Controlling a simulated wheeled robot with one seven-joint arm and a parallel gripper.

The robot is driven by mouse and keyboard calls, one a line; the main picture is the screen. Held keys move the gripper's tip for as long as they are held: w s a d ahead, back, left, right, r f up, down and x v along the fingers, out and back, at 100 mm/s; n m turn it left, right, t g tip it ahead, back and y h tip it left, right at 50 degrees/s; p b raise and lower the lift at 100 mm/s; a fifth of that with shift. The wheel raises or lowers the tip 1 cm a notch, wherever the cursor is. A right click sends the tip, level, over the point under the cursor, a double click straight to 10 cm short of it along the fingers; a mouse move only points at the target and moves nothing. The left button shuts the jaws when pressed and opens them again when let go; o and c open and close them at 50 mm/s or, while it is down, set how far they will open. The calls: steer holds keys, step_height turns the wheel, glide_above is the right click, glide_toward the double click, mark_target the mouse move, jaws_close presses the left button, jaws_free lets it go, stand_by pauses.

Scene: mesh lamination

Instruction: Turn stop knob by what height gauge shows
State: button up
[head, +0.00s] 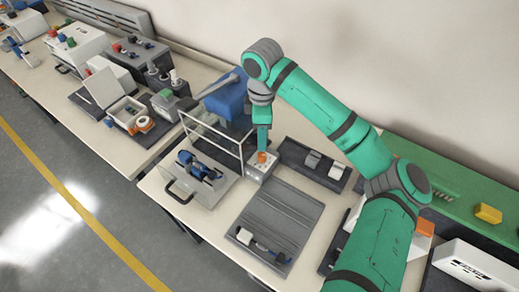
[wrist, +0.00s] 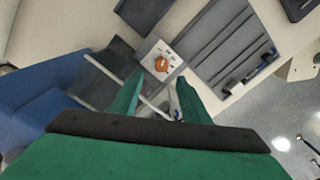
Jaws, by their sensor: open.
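An orange knob (head: 261,157) sits on top of a small white box (head: 256,173) near the middle of the table. In the wrist view the knob (wrist: 161,64) shows on its white plate (wrist: 148,50), with small marks too fine to read. My gripper (wrist: 158,88) is open and empty, its two green fingers pointing toward the knob. In the head view my gripper (head: 262,145) hangs down just above the knob; whether it touches is unclear. I cannot pick out the height gauge for sure, and no reading is legible.
A clear-sided frame (head: 242,152) and a blue machine (head: 228,100) stand close beside the knob box. A dark grooved plate (head: 280,215) lies in front, with a small tool (head: 258,245) on it. A dark tray (head: 314,164) lies to the right.

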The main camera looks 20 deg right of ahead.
mark_target(262, 154)
steer(key=f, duration=0.9)
steer(key=shift+s+f, duration=0.2)
steer(key=shift+f, duration=0.05)
steer(key=shift+c, duration=0.5)
steer(key=c, duration=1)
